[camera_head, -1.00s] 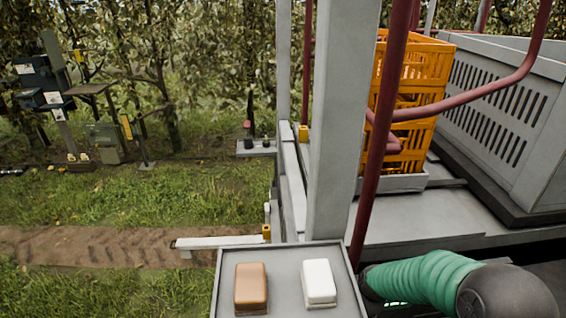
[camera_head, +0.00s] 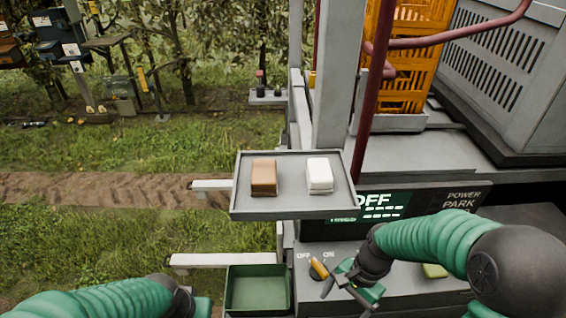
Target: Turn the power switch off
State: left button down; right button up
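The power switch (camera_head: 319,268) is a small lever with an orange-yellow handle on the grey console, below the labels OFF and ON. Its handle leans up and left, with its tip between the two labels, nearer OFF. The dark display (camera_head: 370,205) above reads OFF in large letters. My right gripper (camera_head: 347,295) is just right of the switch, with its fingers apart. One finger is close to the lever; whether they touch I cannot tell. My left arm comes in at the bottom left; only a green part of its gripper (camera_head: 203,307) shows, the fingers out of frame.
A grey tray (camera_head: 295,213) with a brown block (camera_head: 264,177) and a white block (camera_head: 319,175) stands above the console. A green bin (camera_head: 258,290) sits left of the switch. A yellow-green button (camera_head: 434,271) is right of my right gripper. A red rail (camera_head: 368,110) rises behind.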

jog(key=s+d+f+n+t+h+b, duration=0.2)
jog(key=s+d+f+n+t+b, duration=0.1)
jog(key=n+b, duration=0.5)
notch_tip(320, 180, down, 2)
jog(key=shift+s+d+f+n+t+h+b, duration=0.25)
jog(key=shift+s+d+n+t+h+b, duration=0.15)
jog(key=shift+d+n+t, duration=0.4)
jog(key=shift+s+d+r, duration=0.1)
